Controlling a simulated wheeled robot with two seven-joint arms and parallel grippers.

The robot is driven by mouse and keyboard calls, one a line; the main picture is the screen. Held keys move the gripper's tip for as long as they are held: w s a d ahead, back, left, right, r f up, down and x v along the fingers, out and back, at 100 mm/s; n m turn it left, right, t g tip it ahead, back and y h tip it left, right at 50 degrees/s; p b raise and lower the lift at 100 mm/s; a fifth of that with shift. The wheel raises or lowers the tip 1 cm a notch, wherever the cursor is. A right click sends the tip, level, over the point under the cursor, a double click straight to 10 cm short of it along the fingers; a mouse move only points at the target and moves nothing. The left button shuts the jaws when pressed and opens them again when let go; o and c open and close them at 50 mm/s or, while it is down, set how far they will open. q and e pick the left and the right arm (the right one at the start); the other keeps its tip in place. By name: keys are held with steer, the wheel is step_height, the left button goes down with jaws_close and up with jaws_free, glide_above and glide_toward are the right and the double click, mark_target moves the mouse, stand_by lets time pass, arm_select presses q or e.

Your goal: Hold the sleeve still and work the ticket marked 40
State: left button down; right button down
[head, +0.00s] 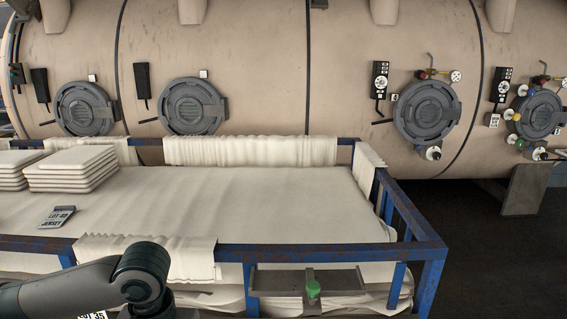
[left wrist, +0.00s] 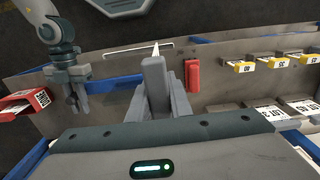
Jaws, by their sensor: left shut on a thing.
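In the left wrist view my left gripper (left wrist: 165,75) is shut on a thin, pale-edged piece (left wrist: 125,49), seen nearly edge-on, which looks like the sleeve. The fingers hide most of it. Yellow-fronted tickets or tabs stand in a row at the upper right; the leftmost (left wrist: 243,67) seems to read 40, beside one that seems to read 35 (left wrist: 278,61). My right gripper (left wrist: 76,98) hangs at the left, apart from the sleeve and the tickets; its finger gap is unclear. In the head view only my left arm shows, at the bottom left.
A red holder (left wrist: 25,105) with a printed label is at the far left, and a red block (left wrist: 192,77) right of my fingers. White lot cards (left wrist: 268,118) lie at the right. A blue-railed cart (head: 340,252) holds pale cloth and a JERSEY card (head: 58,216).

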arm_select(q)
steer(key=shift+w+d, duration=0.1)
stand_by(0.7)
steer(key=w+d+r+m, duration=0.3)
steer(key=w+d+m, duration=0.1)
steer(key=m, duration=0.5)
steer(key=w+d+r+m, duration=0.3)
steer(key=w+d+m, duration=0.1)
steer(key=d+m, duration=0.3)
steer(key=shift+m, duration=1)
steer(key=shift+f, duration=0.1)
step_height(320, 180, down, 18)
stand_by(2.5)
stand_by(0.5)
steer(key=c, duration=1.5)
jaws_free()
steer(key=shift+c, duration=0.2)
